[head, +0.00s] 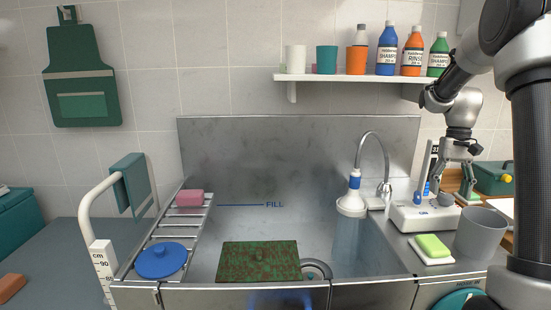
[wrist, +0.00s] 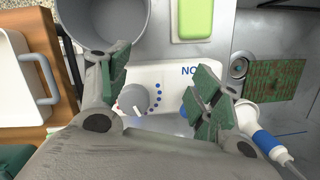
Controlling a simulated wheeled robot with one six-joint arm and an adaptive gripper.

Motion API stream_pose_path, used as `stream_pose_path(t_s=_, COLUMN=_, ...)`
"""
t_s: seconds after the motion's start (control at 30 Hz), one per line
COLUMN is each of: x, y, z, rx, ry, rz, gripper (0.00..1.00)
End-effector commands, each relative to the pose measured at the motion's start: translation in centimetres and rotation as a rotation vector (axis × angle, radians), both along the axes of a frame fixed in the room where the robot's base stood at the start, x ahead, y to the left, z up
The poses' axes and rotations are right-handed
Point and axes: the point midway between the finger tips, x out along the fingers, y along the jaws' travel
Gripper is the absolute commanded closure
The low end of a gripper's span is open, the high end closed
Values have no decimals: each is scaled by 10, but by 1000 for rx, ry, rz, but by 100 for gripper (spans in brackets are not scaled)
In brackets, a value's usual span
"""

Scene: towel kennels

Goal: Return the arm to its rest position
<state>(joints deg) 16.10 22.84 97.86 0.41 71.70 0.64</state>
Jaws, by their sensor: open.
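My gripper (head: 457,172) hangs at the right of the head view, pointing down above the white control box (head: 425,216) beside the sink. In the wrist view my gripper (wrist: 157,92) has its two green-padded fingers spread wide, with nothing between them. Below them is the box's grey knob (wrist: 133,99) with blue and red dots around it. I cannot tell the exact height of the fingers above the knob. My arm (head: 470,75) comes down from the upper right in the head view.
A grey bucket (head: 480,234) and a green sponge (head: 432,245) sit near the box. The tap and shower head (head: 352,203) stand left of it. A shelf (head: 350,78) with cups and bottles is on the wall behind. A green toolbox (head: 492,178) is at the far right.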

Motion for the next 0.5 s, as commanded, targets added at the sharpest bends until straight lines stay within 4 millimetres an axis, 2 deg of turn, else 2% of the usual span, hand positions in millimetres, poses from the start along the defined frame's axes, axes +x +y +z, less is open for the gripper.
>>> stream_pose_path(t_s=0.03, x=-20, y=14, z=14, rx=-10, ry=-36, rz=18, gripper=36)
stream_pose_path(t_s=0.2, x=-89, y=54, z=43, rx=-40, ry=-151, rz=77, gripper=36)
stream_pose_path(t_s=0.33, x=-142, y=80, z=55, rx=-58, ry=-244, rz=125, gripper=36)
stream_pose_path(t_s=0.5, x=-208, y=107, z=58, rx=-75, ry=-360, rz=186, gripper=36)
